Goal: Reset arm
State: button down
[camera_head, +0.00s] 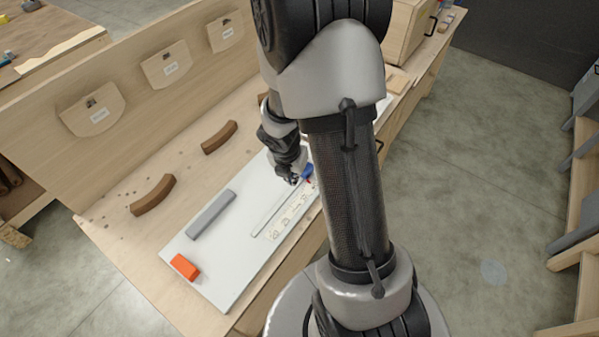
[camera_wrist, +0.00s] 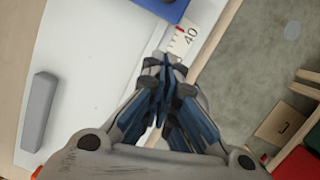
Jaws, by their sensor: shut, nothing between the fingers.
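My gripper (camera_head: 291,178) is over the far part of the white board on the workbench, partly hidden behind my own arm in the head view. In the wrist view my gripper (camera_wrist: 163,62) has its fingers together with nothing between them. A blue item (camera_head: 307,172) lies close beside the fingers, and a blue block-like thing (camera_wrist: 163,8) shows at the top of the wrist view. A card marked 40 (camera_wrist: 188,38) lies just past the fingertips.
The white board (camera_head: 222,283) holds a grey bar (camera_head: 211,214), an orange block (camera_head: 184,267) and a clear ruler-like strip (camera_head: 272,212). Labelled panels (camera_head: 93,109) line the upright back board. Open concrete floor (camera_head: 470,200) is at right.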

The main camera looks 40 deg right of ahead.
notch_tip(320, 180, up, 6)
jog(key=p, duration=0.3)
jog(key=shift+w+a, duration=0.15)
jog(key=shift+a, duration=0.3)
jog(key=s+a+r+m+t+b, duration=0.1)
jog(key=s+a+r+m+b, duration=0.3)
jog(key=r+m, duration=0.4)
jog(key=s+a+r+m+t+b, duration=0.1)
jog(key=s+a+r+m+b, duration=0.3)
jog(key=m, duration=0.5)
jog(key=s+a+r+m+y+b, duration=0.1)
jog(key=s+a+r+m+y, duration=0.1)
jog(key=s+a+m, duration=0.3)
jog(key=s+m, duration=0.3)
jog(key=shift+s+r+t+b, duration=0.2)
jog(key=shift+r+t+b, duration=0.05)
jog(key=shift+t+b, duration=0.15)
